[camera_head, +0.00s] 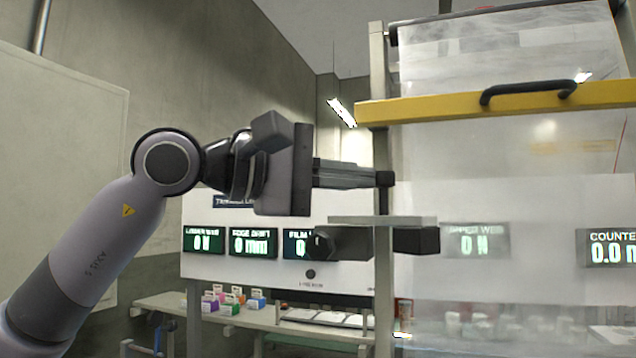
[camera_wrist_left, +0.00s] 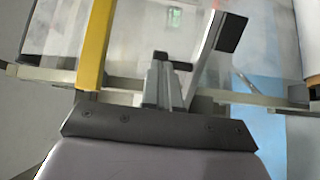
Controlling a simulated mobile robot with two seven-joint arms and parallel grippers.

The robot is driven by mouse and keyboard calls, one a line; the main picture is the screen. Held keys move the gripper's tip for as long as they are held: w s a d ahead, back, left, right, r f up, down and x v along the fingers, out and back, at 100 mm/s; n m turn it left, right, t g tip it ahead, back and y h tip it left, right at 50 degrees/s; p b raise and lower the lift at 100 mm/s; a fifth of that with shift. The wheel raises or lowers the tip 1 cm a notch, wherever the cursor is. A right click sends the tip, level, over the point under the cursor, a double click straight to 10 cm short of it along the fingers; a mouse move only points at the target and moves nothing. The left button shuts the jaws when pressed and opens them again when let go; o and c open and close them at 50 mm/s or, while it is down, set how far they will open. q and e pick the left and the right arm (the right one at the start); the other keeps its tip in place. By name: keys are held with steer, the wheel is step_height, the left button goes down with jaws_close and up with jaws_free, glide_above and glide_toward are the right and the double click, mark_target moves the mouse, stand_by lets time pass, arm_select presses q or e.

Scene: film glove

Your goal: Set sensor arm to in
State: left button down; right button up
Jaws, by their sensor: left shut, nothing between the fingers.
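My left gripper (camera_head: 384,178) comes in from the left in the head view. Its fingers are shut with nothing between them, and the dark tips overlap the upright post of the frame. In the left wrist view the closed fingers (camera_wrist_left: 160,80) point at the frame. What looks like the sensor arm is a flat grey bar (camera_head: 383,220) with dark blocks below it, just under my fingers in the head view. In the left wrist view a grey bar (camera_wrist_left: 205,58) with a black end stands right of the fingers. Contact cannot be told. My right gripper is out of view.
A yellow bar (camera_head: 440,106) with a black handle crosses a clear film web (camera_head: 500,180). A grey upright post (camera_head: 378,60) stands at its left. A display panel (camera_head: 340,273) and a bench (camera_head: 235,312) with small colored boxes stand behind.

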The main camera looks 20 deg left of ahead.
mark_target(392, 177)
arm_select(q)
steer(key=shift+n+t+y, duration=0.4)
steer(key=shift+t, duration=0.1)
steer(key=shift+s+d+p+x, duration=0.15)
steer(key=shift+p+x, duration=0.1)
steer(key=shift+x, duration=1.1)
steer(key=shift+s+d+p+x, duration=0.15)
steer(key=shift+p+x, duration=0.1)
steer(key=shift+x, duration=1.1)
steer(key=shift+w+d+r+p, duration=0.1)
steer(key=shift+w+d+p, duration=0.3)
steer(key=shift+w, duration=0.45)
